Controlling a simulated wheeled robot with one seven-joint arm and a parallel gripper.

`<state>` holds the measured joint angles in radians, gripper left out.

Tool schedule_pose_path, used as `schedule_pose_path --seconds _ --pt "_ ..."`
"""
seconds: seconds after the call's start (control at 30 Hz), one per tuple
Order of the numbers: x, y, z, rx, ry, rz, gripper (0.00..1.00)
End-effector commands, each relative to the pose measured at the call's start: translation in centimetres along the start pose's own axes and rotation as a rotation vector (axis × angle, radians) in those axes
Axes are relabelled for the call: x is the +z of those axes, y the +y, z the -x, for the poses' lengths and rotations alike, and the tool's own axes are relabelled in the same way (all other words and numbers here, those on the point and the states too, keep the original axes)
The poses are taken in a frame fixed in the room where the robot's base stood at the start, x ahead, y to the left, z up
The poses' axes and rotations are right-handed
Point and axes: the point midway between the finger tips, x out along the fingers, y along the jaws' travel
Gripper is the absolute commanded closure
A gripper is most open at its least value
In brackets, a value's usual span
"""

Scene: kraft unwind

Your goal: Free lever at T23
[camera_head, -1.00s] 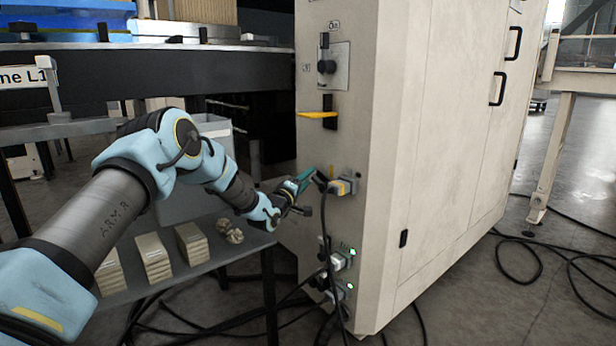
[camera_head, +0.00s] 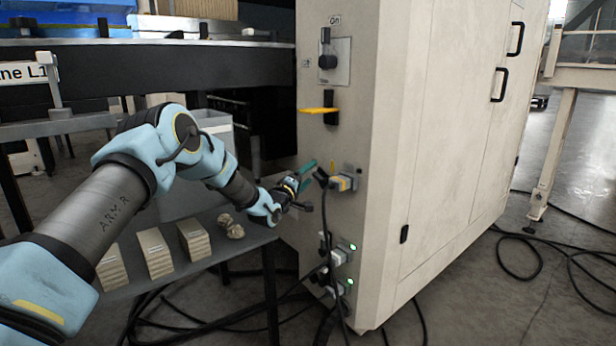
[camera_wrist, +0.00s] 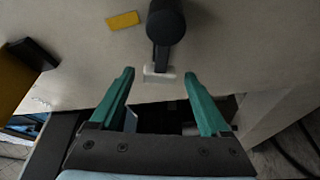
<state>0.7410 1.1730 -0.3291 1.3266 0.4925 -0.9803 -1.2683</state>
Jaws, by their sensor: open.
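The upper grey connector (camera_head: 345,181) with a yellow part sits on the cabinet's narrow face, a dark cable running down from it. My gripper (camera_head: 314,172) is just left of it, its teal fingers apart. In the wrist view my open gripper (camera_wrist: 158,73) has nothing between its fingers. A dark rounded part (camera_wrist: 166,22) with a short stem lies ahead of them, ending at a small pale block (camera_wrist: 158,75) around fingertip level. I cannot tell whether this is the lever. A yellow tag (camera_wrist: 123,20) is beside it. No readable T23 label shows.
A yellow handle (camera_head: 318,110) and a dark rotary switch (camera_head: 328,62) are higher on the cabinet (camera_head: 425,150). Two lower connectors (camera_head: 338,256) have green lights. Cables hang below and lie on the floor. A shelf (camera_head: 130,285) with pale stacks stands left.

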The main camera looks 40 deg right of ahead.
Motion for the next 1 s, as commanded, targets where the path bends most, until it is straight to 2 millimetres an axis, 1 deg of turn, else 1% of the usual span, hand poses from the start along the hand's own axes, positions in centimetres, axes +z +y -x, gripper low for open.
schedule_pose_path --seconds 0.17,0.27,0.37,0.6,0.7,0.83,1.0 --pt "0.0 0.0 0.3 -0.001 0.000 0.000 0.20" --pt "-0.1 0.0 1.3 -0.002 0.000 0.000 0.20" --pt "-0.2 0.1 2.8 -0.002 0.001 0.001 0.20" --pt "-0.1 0.0 7.6 -0.003 0.001 0.000 0.20" --pt "0.0 0.0 9.1 -0.002 -0.001 0.001 0.20" --pt "-0.1 0.0 10.3 -0.001 0.000 0.000 0.20" --pt "0.0 0.0 10.8 0.000 0.000 0.000 0.20"
